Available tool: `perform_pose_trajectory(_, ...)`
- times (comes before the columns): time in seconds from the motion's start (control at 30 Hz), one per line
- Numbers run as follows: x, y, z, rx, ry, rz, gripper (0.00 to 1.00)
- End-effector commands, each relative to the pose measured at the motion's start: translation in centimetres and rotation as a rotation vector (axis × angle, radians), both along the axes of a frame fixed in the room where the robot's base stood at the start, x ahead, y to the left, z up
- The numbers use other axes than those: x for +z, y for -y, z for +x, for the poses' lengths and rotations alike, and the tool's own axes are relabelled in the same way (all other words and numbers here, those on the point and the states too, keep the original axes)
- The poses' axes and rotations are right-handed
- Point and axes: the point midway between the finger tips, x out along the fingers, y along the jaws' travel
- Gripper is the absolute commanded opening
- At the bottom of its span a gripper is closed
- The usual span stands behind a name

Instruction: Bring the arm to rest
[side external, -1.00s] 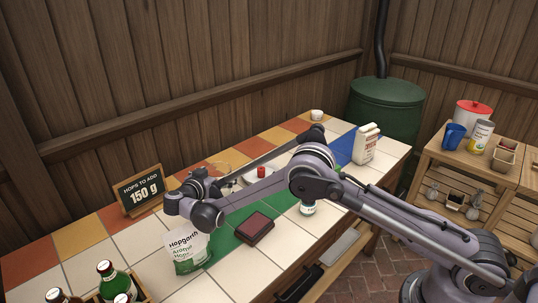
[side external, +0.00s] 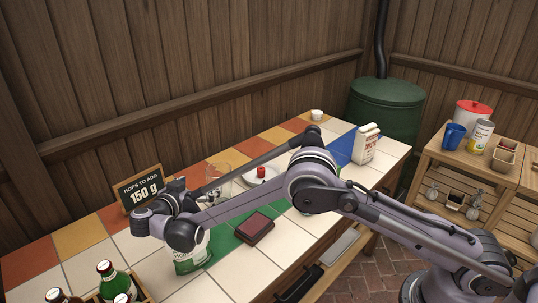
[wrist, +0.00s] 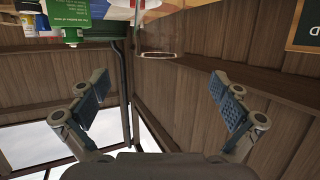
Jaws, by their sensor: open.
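My gripper shows in the wrist view (wrist: 165,105) with its two blue-padded fingers wide apart and nothing between them. In the side external view my arm reaches leftward over the tiled counter (side external: 225,285), and its wrist end is above and behind the hops bag (side external: 190,258). The fingertips are hard to make out there. The bag stands upright on the counter, its upper part hidden by my wrist. The wrist view looks past the counter to the wooden walls, upside down.
A sign reading 150 g (side external: 140,190) stands close behind my wrist. A glass vessel (side external: 217,177), a white dish with a red-topped item (side external: 261,173), a dark red box (side external: 255,227), a carton (side external: 366,144) and a bottle crate (side external: 122,290) stand on the counter.

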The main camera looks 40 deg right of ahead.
Motion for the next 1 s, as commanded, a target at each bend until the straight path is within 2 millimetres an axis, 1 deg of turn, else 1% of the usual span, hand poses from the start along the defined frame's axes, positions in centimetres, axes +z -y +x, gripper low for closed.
perform_pose_trajectory(0.1, 0.3, -0.9, -0.4, 0.001, 0.000, 0.000, 1.00)
perform_pose_trajectory(0.2, 0.4, -1.2, -0.6, 0.000, 0.000, 0.000, 1.00)
perform_pose_trajectory(0.57, 0.6, -1.0, -0.5, 0.003, -0.006, 0.000, 1.00)
perform_pose_trajectory(0.67, 1.4, -0.3, -0.2, 0.015, -0.035, 0.000, 1.00)
perform_pose_trajectory(0.8, 3.3, 1.5, 0.2, 0.053, -0.120, 0.012, 1.00)
perform_pose_trajectory(1.0, 5.9, 4.3, -0.7, 0.122, -0.267, 0.065, 1.00)
